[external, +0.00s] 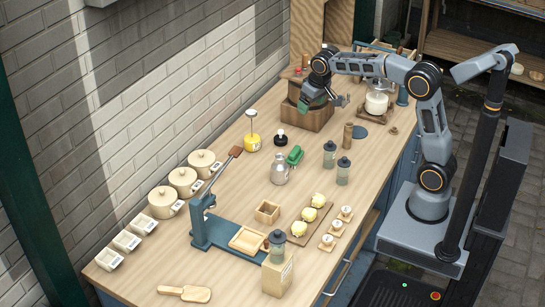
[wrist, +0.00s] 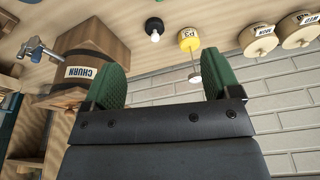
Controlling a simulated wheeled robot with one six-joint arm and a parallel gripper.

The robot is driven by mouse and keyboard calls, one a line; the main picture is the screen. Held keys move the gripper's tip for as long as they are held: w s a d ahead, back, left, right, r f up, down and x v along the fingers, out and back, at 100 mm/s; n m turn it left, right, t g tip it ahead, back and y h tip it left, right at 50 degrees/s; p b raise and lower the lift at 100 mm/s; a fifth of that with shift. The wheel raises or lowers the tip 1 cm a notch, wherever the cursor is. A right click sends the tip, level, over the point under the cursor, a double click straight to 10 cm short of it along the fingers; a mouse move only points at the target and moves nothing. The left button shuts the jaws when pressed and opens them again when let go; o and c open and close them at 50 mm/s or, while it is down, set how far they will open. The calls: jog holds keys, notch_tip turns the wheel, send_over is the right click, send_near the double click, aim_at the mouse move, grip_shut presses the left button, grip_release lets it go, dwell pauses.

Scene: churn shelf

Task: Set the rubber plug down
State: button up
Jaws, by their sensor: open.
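My gripper (external: 326,99) is over the far part of the table, beside the wooden churn (external: 308,118). In the wrist view my gripper (wrist: 163,72) has its two green pads wide apart with nothing between them. A small black piece with a white part (wrist: 154,29) stands on the table in the wrist view, apart from the pads. It also shows in the external view as a dark round piece (external: 281,138); I cannot tell for sure whether it is the rubber plug.
A blue lever press (external: 203,225) is at the near end.

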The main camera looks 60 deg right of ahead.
jog(key=s+a+f+n, duration=0.1)
jog(key=s+a, duration=0.1)
jog(key=s, duration=0.9)
jog(key=s+a+f+n+t, duration=0.1)
jog(key=s+a+f, duration=0.1)
jog(key=s, duration=1)
jog(key=shift+s+a+n, duration=0.15)
jog(key=shift+a+n, duration=0.15)
jog(key=shift+f, duration=0.1)
